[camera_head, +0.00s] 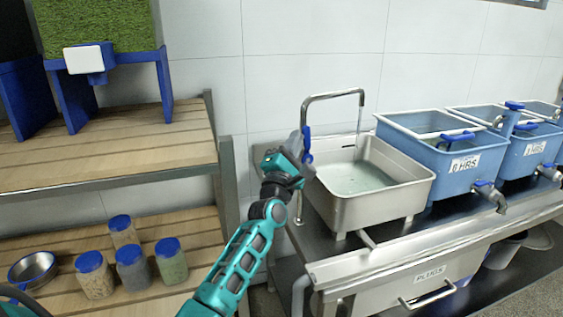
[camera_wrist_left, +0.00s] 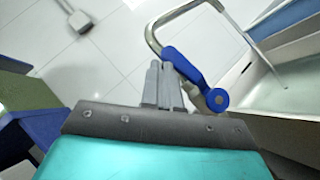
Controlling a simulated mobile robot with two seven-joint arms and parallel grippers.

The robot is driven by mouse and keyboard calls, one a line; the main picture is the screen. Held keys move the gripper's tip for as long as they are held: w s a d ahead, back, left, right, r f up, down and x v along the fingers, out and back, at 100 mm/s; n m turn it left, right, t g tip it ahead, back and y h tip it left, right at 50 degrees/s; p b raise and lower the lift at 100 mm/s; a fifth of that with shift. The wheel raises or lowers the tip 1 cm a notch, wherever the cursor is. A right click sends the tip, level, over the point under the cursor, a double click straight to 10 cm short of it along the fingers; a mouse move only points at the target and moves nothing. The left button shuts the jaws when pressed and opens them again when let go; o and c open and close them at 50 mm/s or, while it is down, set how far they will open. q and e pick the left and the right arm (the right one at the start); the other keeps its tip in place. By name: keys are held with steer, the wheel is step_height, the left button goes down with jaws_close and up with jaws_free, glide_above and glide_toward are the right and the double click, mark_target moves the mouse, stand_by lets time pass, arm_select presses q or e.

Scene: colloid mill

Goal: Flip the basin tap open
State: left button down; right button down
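The basin tap is a bent chrome pipe (camera_head: 335,96) with a blue lever (camera_head: 307,145), standing at the left of the steel basin (camera_head: 410,195). A thin pale stream falls from its spout, and water lies in the basin. In the left wrist view the tap's blue lever (camera_wrist_left: 183,66) slants down to a round blue hub. My left gripper (camera_head: 306,153) is at the lever. In the left wrist view its grey fingers (camera_wrist_left: 163,84) are together, with nothing seen between them. They lie against or just beside the lever; contact is unclear. My right gripper is out of view.
Blue tubs (camera_head: 450,160) with taps stand right of the basin on a steel counter (camera_head: 330,265). A wooden shelf (camera_head: 110,155) with a steel post is on the left. Several blue-lidded jars (camera_head: 133,268) and a metal bowl (camera_head: 33,269) sit on its lower board.

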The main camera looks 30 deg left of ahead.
arm_select(q)
steer(key=shift+w+d+r, duration=0.15)
steer(key=shift+w+r, duration=0.1)
steer(key=shift+d, duration=0.1)
stand_by(0.3)
stand_by(0.4)
